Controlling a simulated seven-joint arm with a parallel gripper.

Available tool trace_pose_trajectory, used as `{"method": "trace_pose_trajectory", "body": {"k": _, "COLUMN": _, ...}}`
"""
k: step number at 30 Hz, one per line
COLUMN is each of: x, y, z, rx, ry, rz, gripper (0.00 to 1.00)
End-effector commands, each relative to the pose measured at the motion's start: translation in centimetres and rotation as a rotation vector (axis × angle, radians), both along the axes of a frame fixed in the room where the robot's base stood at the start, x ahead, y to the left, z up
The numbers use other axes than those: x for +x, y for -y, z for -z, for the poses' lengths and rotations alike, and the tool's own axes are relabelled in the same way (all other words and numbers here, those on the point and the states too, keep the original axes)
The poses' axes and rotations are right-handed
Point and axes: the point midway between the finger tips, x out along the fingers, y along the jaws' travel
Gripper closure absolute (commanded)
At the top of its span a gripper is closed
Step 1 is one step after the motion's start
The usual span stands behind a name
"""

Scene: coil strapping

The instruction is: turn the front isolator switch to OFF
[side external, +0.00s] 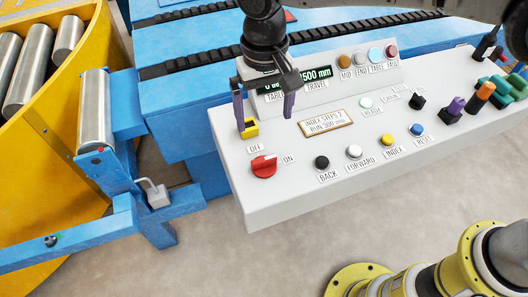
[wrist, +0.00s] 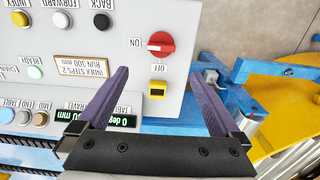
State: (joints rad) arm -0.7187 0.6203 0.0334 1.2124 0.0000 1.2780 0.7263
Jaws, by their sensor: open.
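The front isolator switch (side external: 263,166) is a red rotary knob at the near left corner of the light grey control panel. Its white mark points to the ON label (side external: 288,159); the OFF label (side external: 255,148) is behind it. The knob also shows in the wrist view (wrist: 160,45), beyond my fingertips and roughly centred between them. My gripper (side external: 264,116) is open and empty, its two purple fingers pointing down, behind the knob and apart from it. In the wrist view my gripper (wrist: 159,76) straddles the line of a small yellow-and-black part (wrist: 157,89) beside the OFF label.
Black, white, yellow and blue buttons (side external: 354,151) line the panel's front to the right. A raised display box (side external: 330,80) stands behind. Upright knobs and green parts (side external: 503,88) crowd the far right. A padlock (side external: 155,194) hangs on the blue frame at left.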

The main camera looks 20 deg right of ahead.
Motion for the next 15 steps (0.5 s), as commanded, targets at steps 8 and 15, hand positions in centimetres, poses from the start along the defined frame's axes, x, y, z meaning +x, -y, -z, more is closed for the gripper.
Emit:
{"method": "trace_pose_trajectory", "body": {"k": 8, "x": -0.4, "y": -0.2, "z": 2.8, "rx": -0.002, "ry": -0.003, "rz": -0.008, "gripper": 0.00}}
{"method": "trace_pose_trajectory", "body": {"k": 15, "x": -0.3, "y": -0.2, "z": 7.5, "rx": -0.002, "ry": -0.002, "rz": -0.008, "gripper": 0.00}}
